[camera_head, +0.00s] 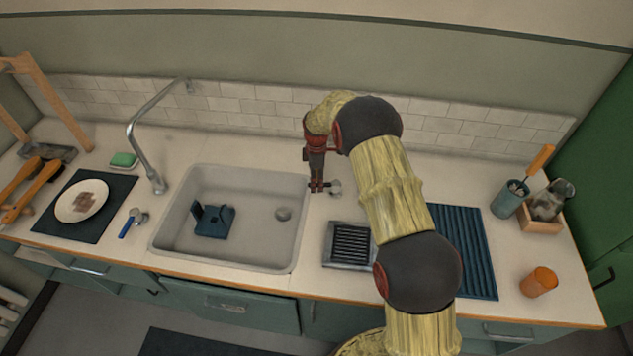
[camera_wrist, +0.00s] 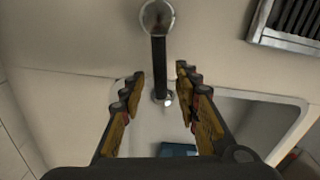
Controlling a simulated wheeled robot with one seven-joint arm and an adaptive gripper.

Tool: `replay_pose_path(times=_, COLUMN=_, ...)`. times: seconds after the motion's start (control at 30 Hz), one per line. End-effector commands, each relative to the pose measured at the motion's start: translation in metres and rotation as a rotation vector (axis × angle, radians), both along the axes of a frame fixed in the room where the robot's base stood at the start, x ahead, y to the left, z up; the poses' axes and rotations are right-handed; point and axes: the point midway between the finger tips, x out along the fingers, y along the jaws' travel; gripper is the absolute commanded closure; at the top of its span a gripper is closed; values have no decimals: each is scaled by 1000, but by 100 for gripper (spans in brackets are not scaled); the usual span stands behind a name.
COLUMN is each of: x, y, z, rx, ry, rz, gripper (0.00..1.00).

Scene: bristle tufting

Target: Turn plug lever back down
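The plug lever has a round metal base (camera_head: 335,187) on the counter just right of the sink (camera_head: 175,205). In the wrist view its metal end (camera_wrist: 158,17) is at the top, and a dark handle (camera_wrist: 158,58) runs from it down between my fingertips. My gripper (camera_head: 318,187) points down beside the lever; in the wrist view my gripper (camera_wrist: 160,73) is open, one finger on each side of the handle, with visible gaps. The handle is hard to make out in the head view. The drain (camera_head: 283,214) shows in the sink's floor.
A dark blue object (camera_head: 212,221) stands in the sink.

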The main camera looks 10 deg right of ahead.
Motion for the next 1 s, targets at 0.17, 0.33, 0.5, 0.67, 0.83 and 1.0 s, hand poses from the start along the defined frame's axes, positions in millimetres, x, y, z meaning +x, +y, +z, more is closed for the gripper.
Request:
replay_pose_path(times=0.17, x=0, y=0, z=0, rx=0, ry=0, rz=0, gripper=72)
replay_pose_path(times=0.33, x=0, y=0, z=0, rx=0, ry=0, rz=0, gripper=81)
replay_pose_path(times=0.5, x=0, y=0, z=0, rx=0, ry=0, rz=0, gripper=91)
replay_pose_path(times=0.67, x=0, y=0, z=0, rx=0, ry=0, rz=0, gripper=100)
replay_pose_path(times=0.83, x=0, y=0, z=0, rx=0, ry=0, rz=0, gripper=100)
replay_pose_path(times=1.0, x=0, y=0, z=0, rx=0, ry=0, rz=0, gripper=100)
